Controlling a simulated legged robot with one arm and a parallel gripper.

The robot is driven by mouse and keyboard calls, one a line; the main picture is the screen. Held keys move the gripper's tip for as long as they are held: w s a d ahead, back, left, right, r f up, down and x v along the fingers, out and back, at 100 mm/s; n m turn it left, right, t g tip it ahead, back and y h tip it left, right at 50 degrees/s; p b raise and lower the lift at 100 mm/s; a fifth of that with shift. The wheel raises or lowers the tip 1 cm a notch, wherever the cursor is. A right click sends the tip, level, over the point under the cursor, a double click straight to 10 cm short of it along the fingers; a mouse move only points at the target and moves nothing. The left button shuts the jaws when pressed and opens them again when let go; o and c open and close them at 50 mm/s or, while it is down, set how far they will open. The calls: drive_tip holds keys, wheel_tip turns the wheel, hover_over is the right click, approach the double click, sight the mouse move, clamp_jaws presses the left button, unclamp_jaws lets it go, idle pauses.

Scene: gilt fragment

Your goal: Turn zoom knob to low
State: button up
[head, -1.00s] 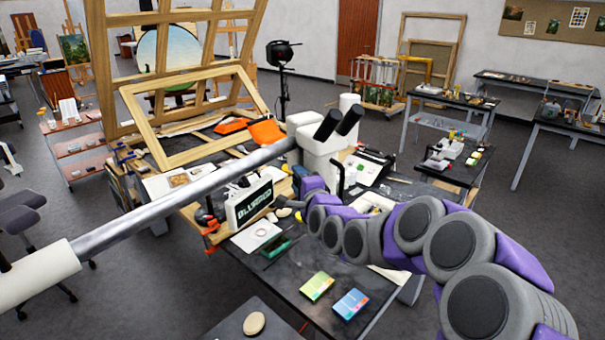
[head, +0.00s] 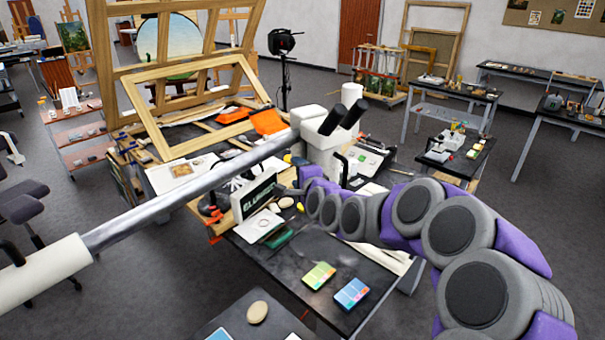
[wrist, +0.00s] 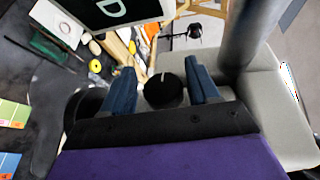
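The white microscope (head: 318,150) with two black eyepieces stands on the far part of the dark table. Its pale body (wrist: 255,95) fills the right of the wrist view. A round black knob (wrist: 163,91) with a short white mark at its upper edge shows in the wrist view. My gripper (wrist: 160,66) has its two blue fingers apart, one on each side of the knob. Gaps show between the fingers and the knob; whether the fingers reach around it in depth I cannot tell. In the head view the purple-grey arm hides the knob.
A white lettered case (head: 256,195) stands left of the arm's end. Green (head: 319,275) and blue (head: 351,292) cards lie on the table front. A long metal pole (head: 190,195) crosses the head view. A wooden easel (head: 185,70) stands behind.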

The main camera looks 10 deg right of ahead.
drive_tip(key=shift+o, duration=0.5)
drive_tip(key=shift+a, duration=0.15)
drive_tip(key=shift+s+d+r, duration=0.1)
drive_tip(key=shift+s+d, duration=0.1)
drive_tip(key=shift+d, duration=0.3)
drive_tip(key=a+b+v, duration=0.1)
drive_tip(key=b+v, duration=0.1)
drive_tip(key=v, duration=1.4)
drive_tip(key=shift+s, duration=0.45)
